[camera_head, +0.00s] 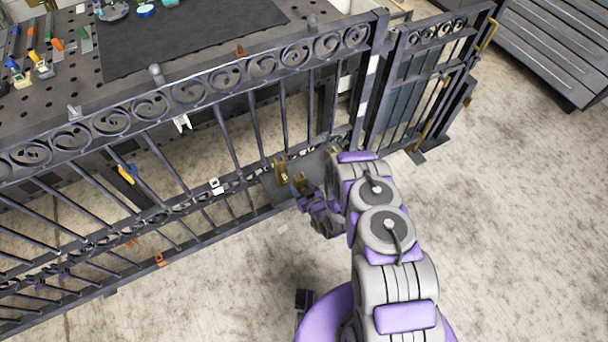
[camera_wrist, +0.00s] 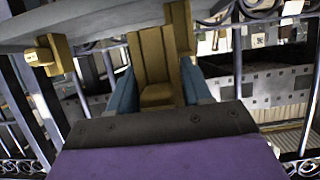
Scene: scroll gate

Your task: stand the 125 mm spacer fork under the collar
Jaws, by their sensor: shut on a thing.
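My gripper (camera_wrist: 159,88) is shut on a brass-coloured, channel-shaped piece, which I take to be a spacer fork (camera_wrist: 158,50). Its blue fingers stand on either side of the piece, and the piece reaches up past a grey curved plate (camera_wrist: 85,27). In the head view my gripper (camera_head: 312,204) is small and partly hidden by my arm, low beside the gate. Brass pieces (camera_head: 281,172) marked with a letter stand near it at a grey plate (camera_head: 283,192). Another brass block (camera_wrist: 47,55) shows at the left in the wrist view. I cannot pick out the collar or read any size.
A dark scrollwork gate (camera_head: 222,125) runs across the head view, with a narrower gate section (camera_head: 425,85) at the right. Small white and orange clips sit on its bars. A perforated workbench (camera_head: 50,95) with tools stands behind.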

